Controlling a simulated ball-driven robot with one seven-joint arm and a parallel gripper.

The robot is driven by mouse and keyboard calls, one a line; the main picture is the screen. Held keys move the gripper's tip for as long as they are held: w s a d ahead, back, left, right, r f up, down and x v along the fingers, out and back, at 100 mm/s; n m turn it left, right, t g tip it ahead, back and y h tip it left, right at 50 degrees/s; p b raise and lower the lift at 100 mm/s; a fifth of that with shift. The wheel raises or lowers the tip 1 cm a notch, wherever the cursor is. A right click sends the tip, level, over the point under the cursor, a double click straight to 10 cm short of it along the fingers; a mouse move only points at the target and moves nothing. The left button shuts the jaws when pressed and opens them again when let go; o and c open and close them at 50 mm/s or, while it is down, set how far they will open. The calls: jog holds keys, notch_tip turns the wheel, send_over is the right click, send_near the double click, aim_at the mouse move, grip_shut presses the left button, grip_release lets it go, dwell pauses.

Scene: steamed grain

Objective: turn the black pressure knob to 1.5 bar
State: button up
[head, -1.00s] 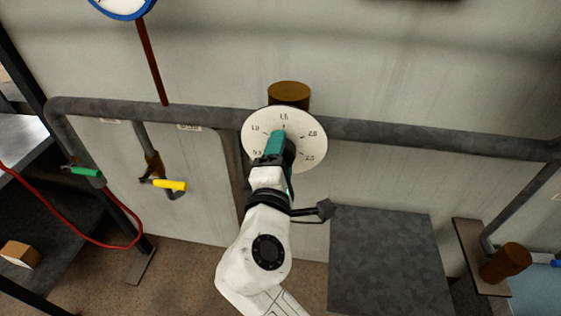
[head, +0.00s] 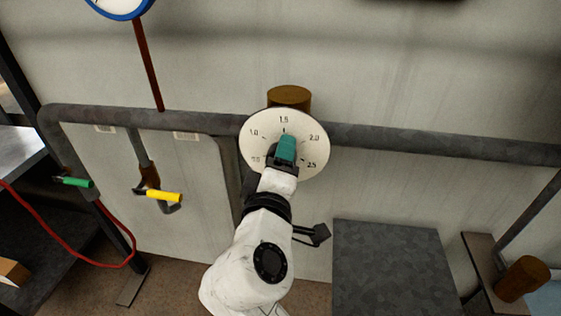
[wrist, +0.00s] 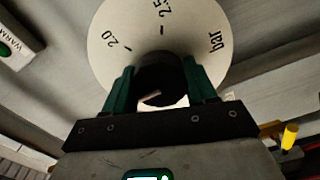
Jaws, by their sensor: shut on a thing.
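The round white dial plate (head: 306,124) is on the wall pipe, marked 1.0, 1.5, 2.0 and 2.5, with 1.5 at the top. In the head view my gripper (head: 287,143) covers its middle and hides the black knob. In the wrist view the black knob (wrist: 158,72) sits between the two green fingers of my gripper (wrist: 161,82), which are shut on it. A short pale line shows on the knob's near side. The dial (wrist: 110,65) shows 2.0, 2.5 and "bar" there. Which value the knob points to is hard to tell.
A grey pipe (head: 400,141) runs along the wall. A yellow-handled valve (head: 163,195) and a green-handled valve (head: 76,182) are at left. A grey box (head: 390,265) stands below right. A blue-rimmed gauge (head: 118,8) is at top left.

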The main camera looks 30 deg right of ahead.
jog(key=shift+s+d+f, duration=0.1)
jog(key=shift+d+f, duration=0.05)
jog(key=o, duration=1)
jog(key=shift+o, duration=0.2)
jog(key=v, duration=1.1)
